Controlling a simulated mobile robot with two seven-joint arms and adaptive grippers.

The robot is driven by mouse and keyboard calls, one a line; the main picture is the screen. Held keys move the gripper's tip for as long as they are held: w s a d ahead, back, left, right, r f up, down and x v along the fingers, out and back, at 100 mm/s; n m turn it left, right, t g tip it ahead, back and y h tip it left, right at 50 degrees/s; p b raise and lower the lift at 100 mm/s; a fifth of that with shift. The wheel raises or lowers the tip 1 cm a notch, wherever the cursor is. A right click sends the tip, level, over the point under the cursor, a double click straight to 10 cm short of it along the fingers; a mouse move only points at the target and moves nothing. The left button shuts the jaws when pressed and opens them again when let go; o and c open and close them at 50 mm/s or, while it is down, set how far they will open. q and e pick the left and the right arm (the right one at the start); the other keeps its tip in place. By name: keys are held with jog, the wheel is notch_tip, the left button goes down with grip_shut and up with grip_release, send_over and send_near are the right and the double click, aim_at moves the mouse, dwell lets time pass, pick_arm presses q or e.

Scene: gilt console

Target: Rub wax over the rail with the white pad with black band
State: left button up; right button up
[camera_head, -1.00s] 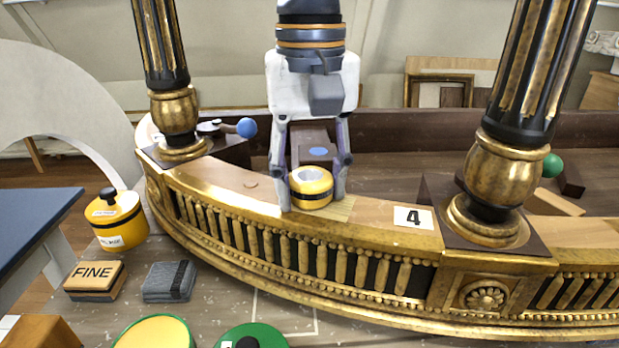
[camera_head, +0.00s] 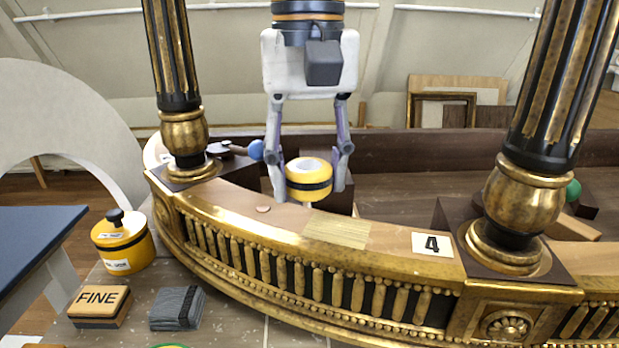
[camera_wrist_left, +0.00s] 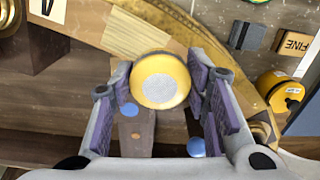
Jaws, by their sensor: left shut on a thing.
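My left gripper (camera_head: 309,186) comes down from above and is shut on a round yellow pad (camera_head: 309,190) with a black band and a pale disc on top. The left wrist view also shows this pad (camera_wrist_left: 160,82) between the fingers (camera_wrist_left: 161,86). The pad looks raised clear of the curved gilt rail (camera_head: 385,237), towards its far side. A pale grained wood patch (camera_head: 338,230) lies bare on the rail's top, nearer than the pad. The pad's underside is mostly hidden. My right gripper is not in view.
Two black and gilt columns (camera_head: 180,90) (camera_head: 545,110) flank the rail. A yellow lidded pot (camera_head: 123,242), a FINE block (camera_head: 100,305) and a grey block with a dark strip (camera_head: 177,308) stand at front left.

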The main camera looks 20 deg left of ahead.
pick_arm(q)
jog(key=shift+r, duration=0.55)
jog(key=shift+w+r, duration=0.15)
jog(key=shift+r, duration=0.3)
jog(key=shift+s+r, duration=0.2)
jog(key=shift+r, duration=0.6)
